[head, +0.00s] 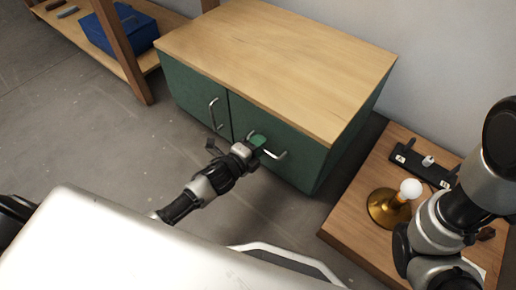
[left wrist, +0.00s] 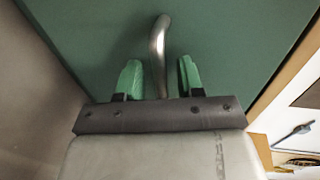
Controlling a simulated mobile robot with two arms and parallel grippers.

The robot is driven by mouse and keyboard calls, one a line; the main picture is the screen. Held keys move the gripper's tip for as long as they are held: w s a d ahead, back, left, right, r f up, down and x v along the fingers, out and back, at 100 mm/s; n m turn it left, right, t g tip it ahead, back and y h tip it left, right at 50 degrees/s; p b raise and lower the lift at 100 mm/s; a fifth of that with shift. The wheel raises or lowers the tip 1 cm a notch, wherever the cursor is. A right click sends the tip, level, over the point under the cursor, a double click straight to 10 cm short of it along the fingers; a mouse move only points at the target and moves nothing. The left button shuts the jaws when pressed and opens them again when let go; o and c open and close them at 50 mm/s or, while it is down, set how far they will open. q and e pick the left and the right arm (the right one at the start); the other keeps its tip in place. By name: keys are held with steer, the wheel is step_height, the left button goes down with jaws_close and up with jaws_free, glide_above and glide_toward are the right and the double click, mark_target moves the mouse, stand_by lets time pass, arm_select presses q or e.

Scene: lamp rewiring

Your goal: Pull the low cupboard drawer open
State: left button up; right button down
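The low green cupboard (head: 336,88) with a wooden top stands against the wall. Its right front panel, the drawer front (head: 285,140), looks flush with the cupboard. A bar handle (head: 274,154) sits on this front, partly hidden by my gripper. My left gripper (head: 259,142) is at the handle. In the left wrist view its green fingertips (left wrist: 158,78) are spread apart, with the metal handle (left wrist: 158,45) between them and a gap on both sides. My right arm comes in at the right edge of the head view; its gripper does not show.
The cupboard's left door has a vertical handle (head: 214,113). A wooden table (head: 348,213) at the right holds a brass lamp base with a white bulb (head: 410,188) and a black strip (head: 423,165). A shelf with a blue box (head: 122,30) stands at the left. Floor before the cupboard is clear.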

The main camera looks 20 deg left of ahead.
arm_select(q)
steer(key=shift+w, duration=0.15)
steer(key=shift+c, duration=0.3)
jaws_close()
